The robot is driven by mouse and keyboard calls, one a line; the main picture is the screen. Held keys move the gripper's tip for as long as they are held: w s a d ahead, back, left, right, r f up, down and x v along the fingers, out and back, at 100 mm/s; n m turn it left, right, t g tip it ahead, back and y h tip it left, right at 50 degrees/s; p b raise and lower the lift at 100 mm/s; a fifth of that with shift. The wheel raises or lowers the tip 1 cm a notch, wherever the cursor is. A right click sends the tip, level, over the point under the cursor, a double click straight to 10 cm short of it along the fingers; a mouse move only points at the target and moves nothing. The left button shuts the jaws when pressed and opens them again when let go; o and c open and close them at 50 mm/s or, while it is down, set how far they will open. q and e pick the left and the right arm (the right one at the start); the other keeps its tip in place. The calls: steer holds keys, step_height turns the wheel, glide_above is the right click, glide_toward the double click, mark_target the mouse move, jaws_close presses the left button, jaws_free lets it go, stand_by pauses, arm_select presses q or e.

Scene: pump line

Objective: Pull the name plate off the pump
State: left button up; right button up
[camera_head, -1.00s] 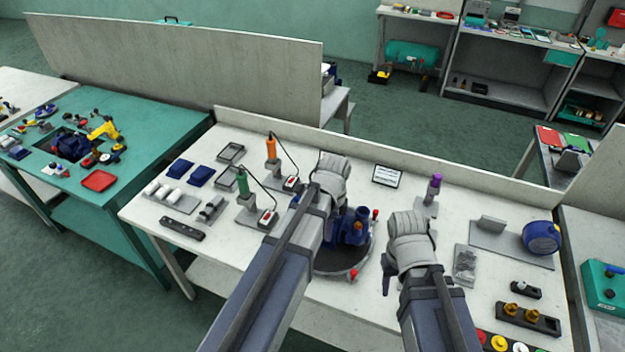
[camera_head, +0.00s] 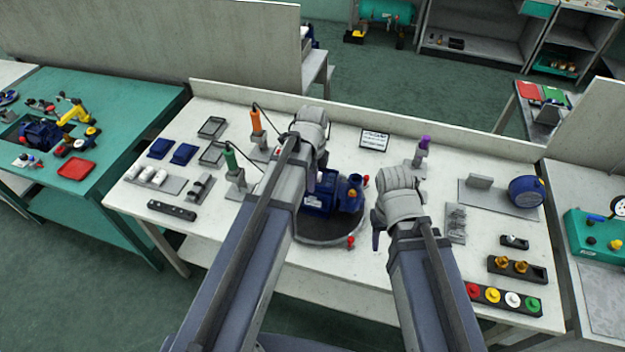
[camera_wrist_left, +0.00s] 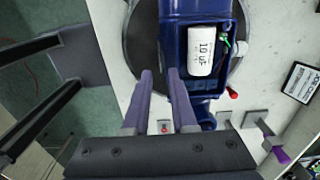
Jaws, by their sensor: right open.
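The blue pump (camera_head: 350,196) sits on a dark round turntable (camera_head: 331,238) on the white bench. In the left wrist view, the pump (camera_wrist_left: 172,42) has an open box holding a white capacitor (camera_wrist_left: 201,52). I cannot make out the name plate in any view. My left gripper (camera_wrist_left: 160,74) is open and empty, its fingertips over the pump's edge beside the open box; whether they touch it I cannot tell. In the head view, my left wrist hides part of the pump. My right gripper (camera_head: 376,237) is open, right of the turntable, pointing down.
A green-handled tool (camera_head: 233,165) and an orange-handled tool (camera_head: 257,124) stand left of the pump. A small framed sign (camera_head: 374,139) and a purple-topped stand (camera_head: 420,152) are behind. A tray of coloured knobs (camera_head: 502,298) lies at front right.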

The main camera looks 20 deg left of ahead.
mark_target(313, 196)
arm_select(q)
steer(key=shift+f+b, duration=1.6)
steer(key=shift+f, duration=0.3)
steer(key=shift+f+b, duration=0.5)
steer(key=shift+b, duration=0.05)
steer(key=shift+f+b, duration=0.35)
steer(key=shift+b, duration=0.05)
steer(key=shift+w+f, duration=0.1)
steer(key=shift+w, duration=0.1)
jaws_close()
